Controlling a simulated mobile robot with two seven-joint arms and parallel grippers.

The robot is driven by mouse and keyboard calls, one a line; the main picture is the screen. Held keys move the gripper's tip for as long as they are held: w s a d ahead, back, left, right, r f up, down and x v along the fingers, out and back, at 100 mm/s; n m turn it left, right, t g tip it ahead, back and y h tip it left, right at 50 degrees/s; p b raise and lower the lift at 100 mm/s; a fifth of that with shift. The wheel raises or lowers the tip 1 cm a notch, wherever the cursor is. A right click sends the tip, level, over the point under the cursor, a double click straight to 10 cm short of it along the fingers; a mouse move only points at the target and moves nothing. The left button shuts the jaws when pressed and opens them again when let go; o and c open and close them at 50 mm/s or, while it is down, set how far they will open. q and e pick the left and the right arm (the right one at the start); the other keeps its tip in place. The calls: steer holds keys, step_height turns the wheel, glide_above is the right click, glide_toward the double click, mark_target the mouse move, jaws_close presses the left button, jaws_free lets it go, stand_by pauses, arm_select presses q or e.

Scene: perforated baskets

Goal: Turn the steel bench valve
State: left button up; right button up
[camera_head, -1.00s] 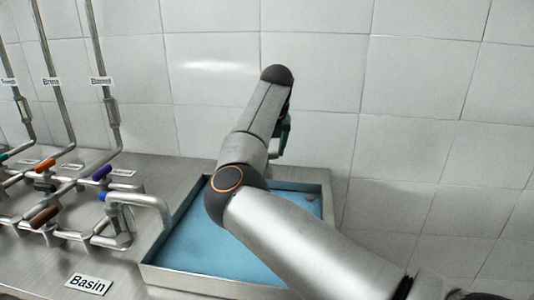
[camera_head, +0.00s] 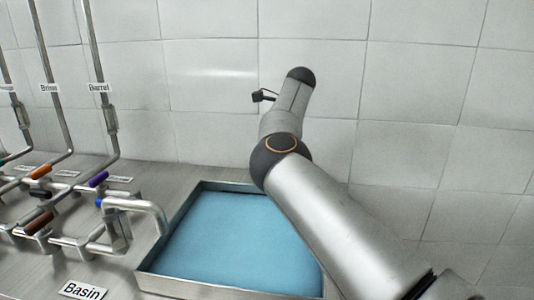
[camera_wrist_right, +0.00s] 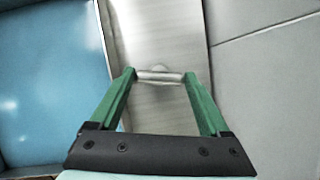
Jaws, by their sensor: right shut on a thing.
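My right gripper (camera_wrist_right: 160,78) shows in the right wrist view with its two green fingers closed on the ends of a short steel bar (camera_wrist_right: 159,74). The bar sits above a bare steel strip of the bench (camera_wrist_right: 150,40); a small blurred metal piece shows just behind it. I take the bar to be the steel valve's handle, but its body is not clear. In the head view my right arm hides its gripper and this handle. My left gripper is not in view.
A blue-floored basin (camera_head: 225,235) lies left of my right arm, with a bent spout (camera_head: 150,204) at its edge. Pipes with orange (camera_head: 41,171), purple (camera_head: 98,178) and brown (camera_head: 39,222) handles stand at left. A tiled wall (camera_head: 430,90) closes the back.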

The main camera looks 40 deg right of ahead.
steer(key=shift+d+r+n+y+p, duration=0.15)
steer(key=shift+n+y+p, duration=0.25)
steer(key=shift+n, duration=0.5)
steer(key=shift+n+g, duration=0.3)
steer(key=shift+n+p, duration=0.3)
steer(key=shift+p, duration=0.05)
steer(key=o, duration=1.2)
steer(key=p+v, duration=0.2)
steer(key=v, duration=1)
steer(key=shift+r+p, duration=0.15)
steer(key=shift+p, duration=0.2)
